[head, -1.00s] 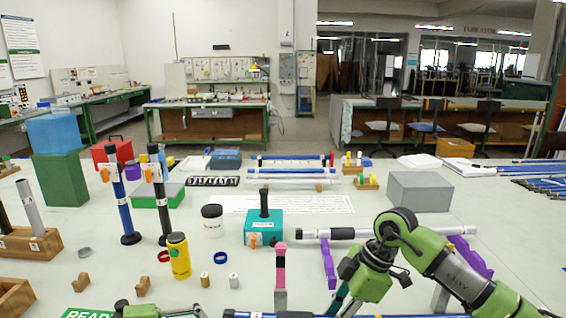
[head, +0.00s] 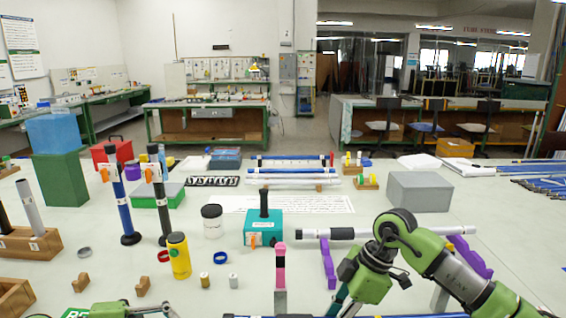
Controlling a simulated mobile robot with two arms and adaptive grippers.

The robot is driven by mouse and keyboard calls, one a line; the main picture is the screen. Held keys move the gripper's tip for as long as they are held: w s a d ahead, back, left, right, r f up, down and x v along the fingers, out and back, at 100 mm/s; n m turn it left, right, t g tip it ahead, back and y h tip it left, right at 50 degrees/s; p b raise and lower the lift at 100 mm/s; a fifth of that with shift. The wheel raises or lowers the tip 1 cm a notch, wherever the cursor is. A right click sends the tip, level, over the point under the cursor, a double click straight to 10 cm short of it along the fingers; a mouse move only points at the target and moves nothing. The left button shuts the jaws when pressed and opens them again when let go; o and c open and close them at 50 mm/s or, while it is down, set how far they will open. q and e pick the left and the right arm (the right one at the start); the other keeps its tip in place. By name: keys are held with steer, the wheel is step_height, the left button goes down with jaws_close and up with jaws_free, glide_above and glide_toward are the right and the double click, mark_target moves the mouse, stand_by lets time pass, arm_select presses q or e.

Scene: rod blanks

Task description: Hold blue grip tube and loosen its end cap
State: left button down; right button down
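A blue tube (head: 400,316) lies along the bottom edge of the head view, mostly cut off; I cannot tell whether it is the grip tube, and no end cap is clear on it. Another blue tube (head: 120,205) with a black upper part stands upright in a black base at the left. My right gripper (head: 341,302) points down by the lying tube; its fingertips are hidden or out of frame. My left gripper (head: 150,310) shows only in part at the bottom left edge. Its fingers are too cut off to read.
A yellow bottle (head: 179,257), a teal block with a black post (head: 263,229) and a pink-topped post (head: 280,265) stand mid-table. A white tube with a black grip (head: 312,234) lies across purple supports (head: 328,262). A grey box (head: 420,192) sits farther right.

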arm_select(q)
steer(key=shift+f, duration=0.1)
arm_select(e)
steer(key=shift+f, duration=0.3)
steer(key=c, duration=1.7)
jaws_free()
